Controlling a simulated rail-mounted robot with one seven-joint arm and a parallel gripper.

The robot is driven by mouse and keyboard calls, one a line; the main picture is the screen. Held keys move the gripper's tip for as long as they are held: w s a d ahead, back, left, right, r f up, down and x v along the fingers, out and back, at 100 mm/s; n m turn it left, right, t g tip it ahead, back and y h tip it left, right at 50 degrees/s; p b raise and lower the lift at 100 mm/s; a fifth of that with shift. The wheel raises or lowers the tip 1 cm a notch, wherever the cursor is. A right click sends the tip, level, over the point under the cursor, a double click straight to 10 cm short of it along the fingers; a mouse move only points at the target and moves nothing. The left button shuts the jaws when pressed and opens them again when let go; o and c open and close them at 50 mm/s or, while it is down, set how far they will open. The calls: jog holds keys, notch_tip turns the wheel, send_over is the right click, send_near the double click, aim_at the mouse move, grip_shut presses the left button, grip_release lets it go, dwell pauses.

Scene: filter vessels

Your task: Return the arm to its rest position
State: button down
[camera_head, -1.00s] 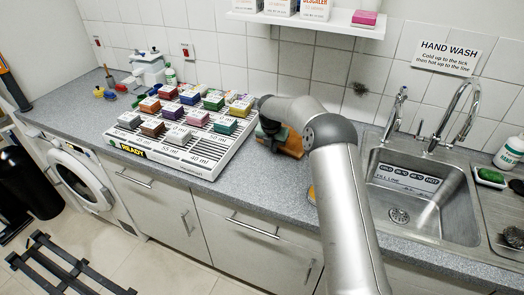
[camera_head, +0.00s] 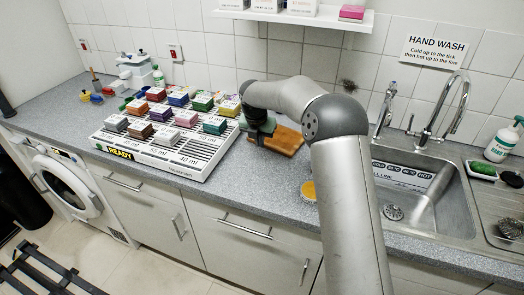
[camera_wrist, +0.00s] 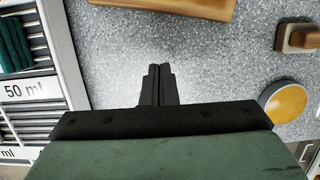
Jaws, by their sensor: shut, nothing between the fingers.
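My gripper (camera_wrist: 157,85) is shut and empty in the wrist view, its two black fingers together above the bare speckled grey worktop. In the head view, my gripper's dark green body (camera_head: 262,128) is over the worktop, just right of the white rack and in front of the wooden board; its fingertips cannot be made out there. My arm reaches in from the bottom right, bent at a dark elbow joint. It appears clear of the rack.
The white rack (camera_head: 178,166) of coloured boxes stands left. A wooden board (camera_head: 288,141) lies behind my gripper. A yellow-topped round item (camera_head: 308,190) sits near the front edge. The sink (camera_head: 440,212) with taps is right. A wall shelf (camera_head: 300,20) hangs above.

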jog(key=s+d+r+m, duration=0.2)
jog(key=s+r+m, duration=0.1)
jog(key=s+m, duration=0.3)
jog(key=s+d+r+m+g, duration=0.1)
jog(key=s+d+r+m, duration=0.25)
jog(key=s, duration=0.35)
jog(key=s+d+r+m, duration=0.1)
jog(key=s+r+m, duration=0.2)
jog(key=s+m, duration=0.3)
jog(key=s+d+f+m, duration=0.2)
jog(key=s+m, duration=0.6)
jog(key=s, duration=0.4)
jog(key=s+d+f+m+y, duration=0.1)
jog(key=s+d+f+m, duration=0.1)
jog(key=s+m, duration=0.5)
jog(key=s+d, duration=0.1)
jog(key=s, duration=0.5)
jog(key=shift+d+m+g, duration=0.15)
jog(key=shift+m+g, duration=0.2)
jog(key=shift+g, duration=0.05)
